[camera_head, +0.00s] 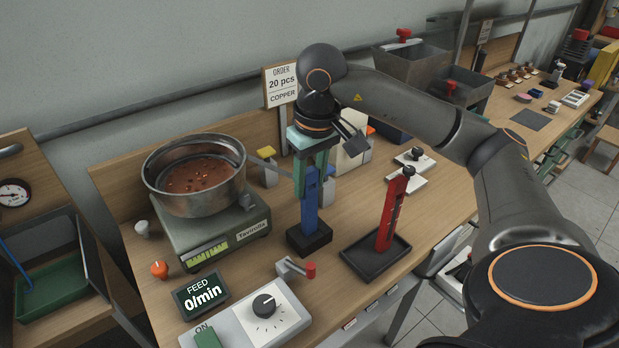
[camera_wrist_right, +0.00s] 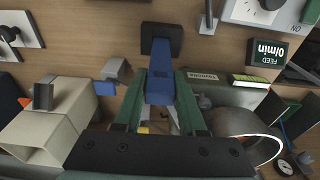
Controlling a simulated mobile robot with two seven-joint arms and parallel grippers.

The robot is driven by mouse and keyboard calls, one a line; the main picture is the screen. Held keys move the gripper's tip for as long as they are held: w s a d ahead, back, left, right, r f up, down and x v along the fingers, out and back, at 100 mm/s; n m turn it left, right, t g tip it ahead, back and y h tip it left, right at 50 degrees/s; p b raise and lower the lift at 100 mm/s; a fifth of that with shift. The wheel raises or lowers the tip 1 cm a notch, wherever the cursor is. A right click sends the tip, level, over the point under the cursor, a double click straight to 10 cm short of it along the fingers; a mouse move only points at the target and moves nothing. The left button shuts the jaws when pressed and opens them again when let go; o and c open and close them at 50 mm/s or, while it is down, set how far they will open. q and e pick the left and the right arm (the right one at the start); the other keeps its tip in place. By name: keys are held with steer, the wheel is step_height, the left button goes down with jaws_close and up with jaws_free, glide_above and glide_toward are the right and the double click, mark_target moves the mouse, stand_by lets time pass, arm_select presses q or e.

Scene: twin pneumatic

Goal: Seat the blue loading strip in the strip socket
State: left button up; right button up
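The blue loading strip (camera_head: 311,212) stands upright near the middle of the bench, its lower end at a black block-shaped socket (camera_head: 309,240). I cannot tell how deep it sits. My right gripper (camera_head: 313,177) comes down from above with its green fingers on either side of the strip's upper part. In the right wrist view the strip (camera_wrist_right: 160,88) lies between the two finger tips (camera_wrist_right: 161,76), which appear to be closed on it, with the black socket (camera_wrist_right: 152,47) beyond. My left gripper is not in view.
A red strip (camera_head: 389,215) stands in a black tray (camera_head: 376,262) to the right. A scale (camera_head: 215,240) with a metal bowl (camera_head: 199,198) of copper pieces stands left. A control box with a dial (camera_head: 264,305) and a red-ended lever (camera_head: 310,270) are in front.

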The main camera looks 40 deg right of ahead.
steer(key=o, duration=0.5)
steer(key=r, duration=0.4)
steer(key=shift+s+r+p, duration=0.2)
steer(key=shift+r+p, duration=0.1)
steer(key=shift+r, duration=0.05)
steer(key=r+p, duration=0.1)
steer(key=r, duration=0.1)
steer(key=r+p, duration=0.1)
steer(key=r, duration=0.2)
steer(key=s+r+p, duration=0.1)
steer(key=r+p, duration=0.1)
steer(key=r, duration=0.1)
steer(key=shift+s, duration=0.1)
steer(key=shift+s+f, duration=0.1)
steer(key=shift+f, duration=0.05)
